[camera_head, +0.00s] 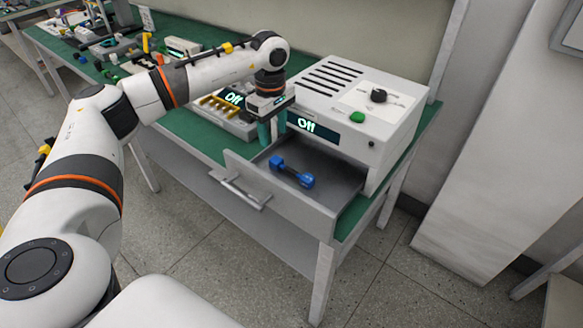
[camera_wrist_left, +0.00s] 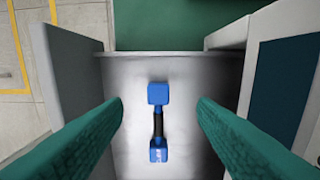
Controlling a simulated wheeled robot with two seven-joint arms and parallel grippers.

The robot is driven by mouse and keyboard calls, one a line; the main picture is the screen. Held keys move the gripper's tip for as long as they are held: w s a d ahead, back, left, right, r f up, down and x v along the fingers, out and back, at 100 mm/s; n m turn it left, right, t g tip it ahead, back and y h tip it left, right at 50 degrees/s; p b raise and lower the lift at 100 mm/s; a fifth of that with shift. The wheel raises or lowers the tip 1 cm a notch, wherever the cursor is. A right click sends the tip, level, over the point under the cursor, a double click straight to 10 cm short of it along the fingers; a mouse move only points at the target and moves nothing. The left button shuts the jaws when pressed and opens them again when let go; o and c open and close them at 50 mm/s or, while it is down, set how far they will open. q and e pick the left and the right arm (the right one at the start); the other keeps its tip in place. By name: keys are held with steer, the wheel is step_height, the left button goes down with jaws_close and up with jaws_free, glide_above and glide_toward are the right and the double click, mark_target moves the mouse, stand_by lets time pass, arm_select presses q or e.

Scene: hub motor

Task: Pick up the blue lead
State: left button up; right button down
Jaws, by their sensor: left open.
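The blue lead (camera_head: 291,171) lies in the open drawer (camera_head: 332,192). It has two blue ends and a dark middle. In the left wrist view the blue lead (camera_wrist_left: 158,122) lies lengthwise on the bare drawer floor (camera_wrist_left: 195,80), between my two green fingers. My left gripper (camera_head: 268,132) is above the back left part of the drawer, fingers pointing down. In the wrist view the left gripper (camera_wrist_left: 160,115) is open and empty, with the fingers apart on both sides of the lead. My right gripper is not in view.
A white power supply box (camera_head: 345,105) reading "Off" stands right behind the drawer. Another "Off" device (camera_head: 222,115) stands left of it on the green bench top (camera_head: 190,128). The drawer walls (camera_wrist_left: 65,75) rise around the lead. Several tools lie further left.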

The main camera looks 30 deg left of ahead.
mark_target(275, 158)
arm_select(q)
step_height(275, 158, down, 2)
steer(key=shift+a+f, duration=0.1)
steer(key=shift+f, duration=0.7)
steer(key=f, duration=0.2)
steer(key=f+p, duration=0.1)
steer(key=shift+s+d+f, duration=0.2)
steer(key=shift+d+f, duration=0.1)
steer(key=shift+w+f, duration=0.1)
steer(key=shift+f, duration=0.25)
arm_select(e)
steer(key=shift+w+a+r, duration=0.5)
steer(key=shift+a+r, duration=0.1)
arm_select(q)
steer(key=shift+c, duration=0.2)
steer(key=c, duration=0.3)
jaws_close()
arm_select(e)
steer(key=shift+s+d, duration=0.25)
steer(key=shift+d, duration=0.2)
